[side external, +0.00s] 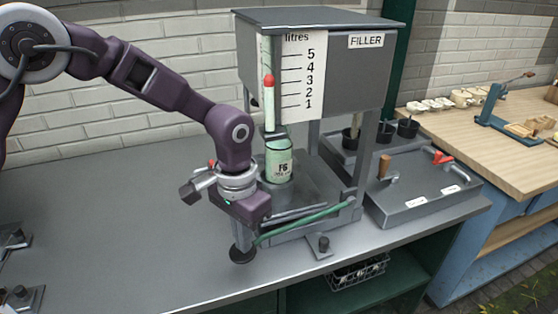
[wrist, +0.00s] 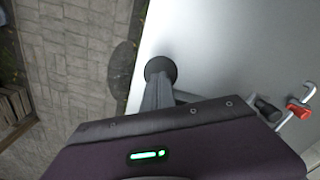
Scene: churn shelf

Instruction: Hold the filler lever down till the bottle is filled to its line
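The grey filler (side external: 362,82) stands on the bench with a litre scale (side external: 306,80) marked 1 to 5. A red-topped float (side external: 268,82) is in the tube beside the scale, its tip near 3. The greenish bottle (side external: 279,160) stands upright under the filler; its fill level is unclear. A green lever (side external: 305,223) slopes down to the left from the filler's base. A round black pad (side external: 242,255) is by its left end. My gripper (side external: 240,236) is over the pad, fingers seemingly together. The wrist view shows the pad (wrist: 160,67) at the tips of my gripper (wrist: 159,80); contact is unclear.
A grey block with handles (side external: 425,188) and several black cups (side external: 386,132) are right of the filler. Bare bench (side external: 130,230) lies to the left. A wooden bench (side external: 480,120) stands at right.

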